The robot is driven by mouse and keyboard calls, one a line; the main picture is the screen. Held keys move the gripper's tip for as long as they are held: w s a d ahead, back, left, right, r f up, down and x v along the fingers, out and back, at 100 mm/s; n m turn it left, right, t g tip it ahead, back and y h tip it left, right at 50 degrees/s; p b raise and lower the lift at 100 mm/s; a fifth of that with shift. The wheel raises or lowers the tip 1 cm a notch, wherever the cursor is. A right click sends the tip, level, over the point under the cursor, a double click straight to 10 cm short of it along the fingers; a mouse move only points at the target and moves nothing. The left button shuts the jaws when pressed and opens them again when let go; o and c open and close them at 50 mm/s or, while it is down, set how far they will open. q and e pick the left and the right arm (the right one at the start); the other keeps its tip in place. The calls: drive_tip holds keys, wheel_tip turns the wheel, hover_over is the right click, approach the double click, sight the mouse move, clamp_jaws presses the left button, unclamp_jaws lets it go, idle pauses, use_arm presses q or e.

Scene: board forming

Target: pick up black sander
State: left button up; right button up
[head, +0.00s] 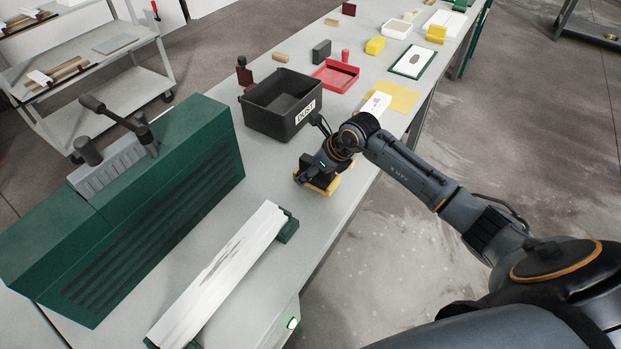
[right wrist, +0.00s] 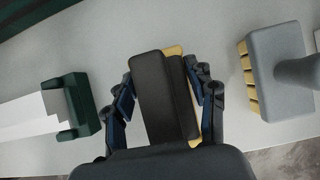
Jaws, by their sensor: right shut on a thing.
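The black sander (right wrist: 164,98) is a dark block with a yellow layer showing along its side and edge in the right wrist view. My right gripper (right wrist: 165,105) has a finger on each side of it and is shut on it. In the head view my right gripper (head: 312,172) is low over the bench, in front of the dark bin. The yellow underside of the sander (head: 325,187) shows beneath it, and most of the sander is hidden by the gripper. I cannot tell whether it touches the bench. My left gripper is not in view.
A white board (head: 222,275) rests in green holders on the bench (head: 262,190). A green ridged machine (head: 150,200) stands at left. A dark bin (head: 262,122) marked DUST and a red tray (head: 333,80) stand behind. A grey tool (right wrist: 262,62) lies right in the wrist view.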

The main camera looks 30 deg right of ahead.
drive_tip(key=v, duration=0.2)
drive_tip(key=b+v, duration=0.1)
drive_tip(key=v, duration=0.2)
drive_tip(key=s+b+v, duration=0.1)
drive_tip(key=v, duration=0.2)
drive_tip(key=shift+s+a+f, duration=0.1)
drive_tip(key=shift+s+a, duration=0.1)
drive_tip(key=shift+a, duration=0.1)
drive_tip(key=s+d+r+b, duration=0.2)
drive_tip(key=s+r+b, duration=0.1)
drive_tip(key=s, duration=0.5)
drive_tip(key=shift+s+r, duration=0.2)
drive_tip(key=shift+r, duration=0.25)
drive_tip(key=shift+d, duration=0.1)
